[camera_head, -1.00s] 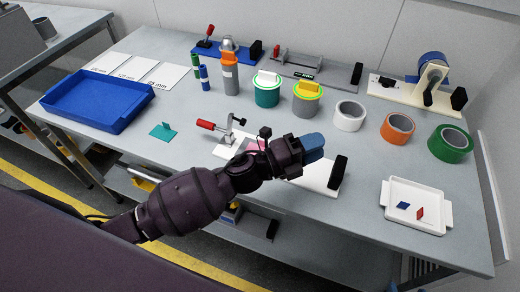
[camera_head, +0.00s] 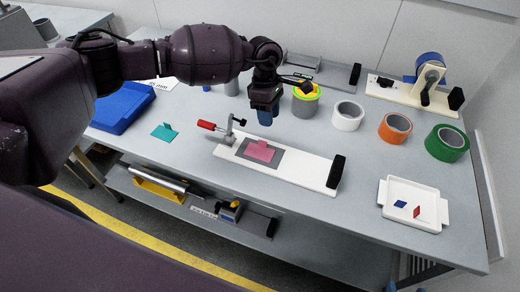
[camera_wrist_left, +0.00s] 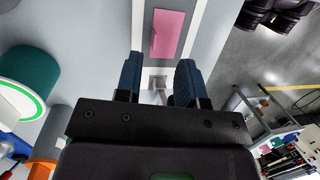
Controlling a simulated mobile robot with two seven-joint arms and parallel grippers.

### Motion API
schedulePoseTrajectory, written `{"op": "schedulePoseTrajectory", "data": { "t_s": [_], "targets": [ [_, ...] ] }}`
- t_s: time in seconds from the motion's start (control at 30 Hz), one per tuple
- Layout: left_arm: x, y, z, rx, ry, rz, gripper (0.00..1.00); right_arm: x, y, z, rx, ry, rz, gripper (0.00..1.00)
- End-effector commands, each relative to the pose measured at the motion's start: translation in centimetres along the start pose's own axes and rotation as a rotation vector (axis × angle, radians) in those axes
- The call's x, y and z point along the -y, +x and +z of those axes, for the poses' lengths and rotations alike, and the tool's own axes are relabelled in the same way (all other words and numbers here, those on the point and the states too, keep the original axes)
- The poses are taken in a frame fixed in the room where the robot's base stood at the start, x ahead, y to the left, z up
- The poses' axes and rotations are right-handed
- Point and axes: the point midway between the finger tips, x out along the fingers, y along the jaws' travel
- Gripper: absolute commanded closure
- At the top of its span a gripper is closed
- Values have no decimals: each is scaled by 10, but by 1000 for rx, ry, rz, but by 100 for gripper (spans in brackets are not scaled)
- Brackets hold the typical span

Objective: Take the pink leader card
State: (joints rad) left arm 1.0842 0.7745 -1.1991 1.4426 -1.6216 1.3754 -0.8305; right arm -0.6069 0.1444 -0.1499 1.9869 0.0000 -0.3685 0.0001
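The pink leader card (camera_head: 260,151) lies on a grey patch of the white clamp board (camera_head: 310,172), with a small raised tab on it. It also shows in the left wrist view (camera_wrist_left: 167,34), ahead of the fingers. My left gripper (camera_head: 265,116) hangs with its blue fingers pointing down, behind the board and apart from the card. In the left wrist view its two fingers (camera_wrist_left: 159,75) stand apart with nothing between them. My right gripper is in neither view.
A red-handled clamp (camera_head: 225,130) stands at the board's left end and a black block (camera_head: 336,172) at its right end. A teal card (camera_head: 164,131) lies to the left. Tape rolls, including a white one (camera_head: 348,117), stand behind. A white tray (camera_head: 437,195) is at right.

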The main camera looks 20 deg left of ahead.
Motion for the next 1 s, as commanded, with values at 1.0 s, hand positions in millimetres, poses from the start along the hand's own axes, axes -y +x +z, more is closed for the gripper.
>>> {"op": "schedulePoseTrajectory", "data": {
  "t_s": [1.0],
  "targets": [
    [-4,79,-27,-73,9,5,64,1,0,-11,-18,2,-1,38]
  ]
}}
